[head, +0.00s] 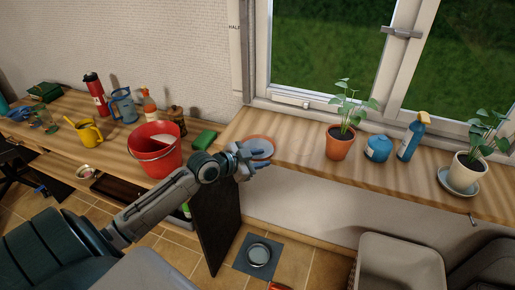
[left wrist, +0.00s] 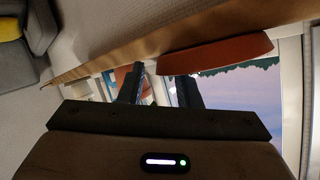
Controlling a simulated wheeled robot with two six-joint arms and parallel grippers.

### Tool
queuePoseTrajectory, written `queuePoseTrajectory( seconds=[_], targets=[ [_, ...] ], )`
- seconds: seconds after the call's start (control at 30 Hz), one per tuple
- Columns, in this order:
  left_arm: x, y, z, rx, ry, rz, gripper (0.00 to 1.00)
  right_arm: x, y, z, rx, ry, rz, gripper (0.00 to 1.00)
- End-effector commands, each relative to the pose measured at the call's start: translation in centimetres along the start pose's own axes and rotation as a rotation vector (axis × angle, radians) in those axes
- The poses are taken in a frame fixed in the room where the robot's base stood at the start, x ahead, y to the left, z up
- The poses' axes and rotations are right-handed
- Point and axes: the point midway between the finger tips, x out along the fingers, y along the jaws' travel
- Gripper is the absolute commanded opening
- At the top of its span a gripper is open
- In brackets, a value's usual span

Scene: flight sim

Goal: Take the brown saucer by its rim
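The brown saucer (head: 262,145) lies on the wooden window sill near its left end, and its near left part is hidden by my left gripper (head: 248,164). In the left wrist view the saucer (left wrist: 217,54) shows edge-on as a reddish-brown shape against the sill. My left gripper (left wrist: 160,79) is open, with a gap between its two dark fingers. One fingertip is close to the saucer's edge; I cannot tell if they touch. No part of the saucer clearly sits between the fingers. My right gripper is not in view.
A terracotta pot with a plant (head: 339,143), a blue round pot (head: 377,148), a spray bottle (head: 412,137) and a white pot (head: 469,170) stand along the sill. A red bucket (head: 154,152) and a green sponge-like block (head: 204,140) are left of the gripper.

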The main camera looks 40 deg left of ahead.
Motion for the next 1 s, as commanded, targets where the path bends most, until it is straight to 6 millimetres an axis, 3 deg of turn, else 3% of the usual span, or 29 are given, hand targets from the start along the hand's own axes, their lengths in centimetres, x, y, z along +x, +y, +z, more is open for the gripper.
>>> queuePoseTrajectory(
  seconds=[0.37,0.53,0.57,1.0],
  targets=[
    [0.8,0.1,0.0,0.001,-0.001,0.002,0.31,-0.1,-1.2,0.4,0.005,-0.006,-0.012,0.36],
    [0.8,0.1,0.0,0.000,0.000,0.001,0.01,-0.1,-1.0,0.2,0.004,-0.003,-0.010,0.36],
    [0.8,0.1,0.0,0.000,0.000,0.001,0.00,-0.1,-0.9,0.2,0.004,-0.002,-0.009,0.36],
    [0.8,0.0,-0.2,0.002,0.000,0.001,0.00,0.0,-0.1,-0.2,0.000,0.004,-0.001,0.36]
  ],
)
